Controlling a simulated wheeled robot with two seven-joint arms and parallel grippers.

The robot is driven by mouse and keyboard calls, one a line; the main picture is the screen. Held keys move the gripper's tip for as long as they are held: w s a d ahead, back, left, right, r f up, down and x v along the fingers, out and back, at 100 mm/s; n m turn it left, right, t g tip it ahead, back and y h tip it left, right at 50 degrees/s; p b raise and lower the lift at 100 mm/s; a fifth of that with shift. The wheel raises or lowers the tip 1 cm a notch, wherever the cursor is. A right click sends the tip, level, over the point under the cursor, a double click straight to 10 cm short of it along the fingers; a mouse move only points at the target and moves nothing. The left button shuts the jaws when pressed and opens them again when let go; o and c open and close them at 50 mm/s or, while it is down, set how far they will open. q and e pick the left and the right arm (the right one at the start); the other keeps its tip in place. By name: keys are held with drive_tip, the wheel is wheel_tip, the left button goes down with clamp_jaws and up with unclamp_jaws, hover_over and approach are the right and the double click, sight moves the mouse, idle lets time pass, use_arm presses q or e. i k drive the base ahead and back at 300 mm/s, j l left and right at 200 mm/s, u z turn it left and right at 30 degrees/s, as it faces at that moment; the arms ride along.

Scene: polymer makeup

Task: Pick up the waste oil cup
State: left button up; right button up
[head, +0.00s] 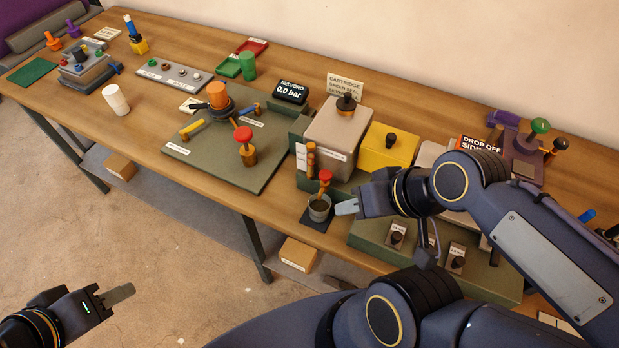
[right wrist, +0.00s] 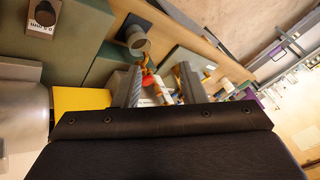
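The waste oil cup appears to be the small grey cup (head: 320,209) with dark contents, standing upright on a dark pad (head: 316,224) at the table's front edge, under a red-handled tap (head: 325,180). It also shows in the right wrist view, as a grey cup (right wrist: 136,42) beyond the fingers. My right gripper (head: 346,207) is just right of the cup in the head view. In the right wrist view its two fingers (right wrist: 161,84) are apart with nothing gripped. My left gripper (head: 121,293) is over the floor at lower left, away from the table; its finger gap is hidden.
The grey cartridge block (head: 336,140) stands behind the cup, with a yellow box (head: 388,147) to its right. A green-grey panel with small knobs (head: 397,237) lies right of the cup, beneath my right arm. A white cup (head: 115,100) stands far left.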

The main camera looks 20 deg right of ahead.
sight(319, 208)
drive_tip(key=j+z, duration=0.2)
drive_tip(key=j, duration=0.25)
drive_tip(key=k+j+z, duration=0.2)
drive_tip(key=j, duration=0.2)
drive_tip(key=k+j+z, duration=0.2)
drive_tip(key=j, duration=0.25)
drive_tip(key=i, duration=0.1)
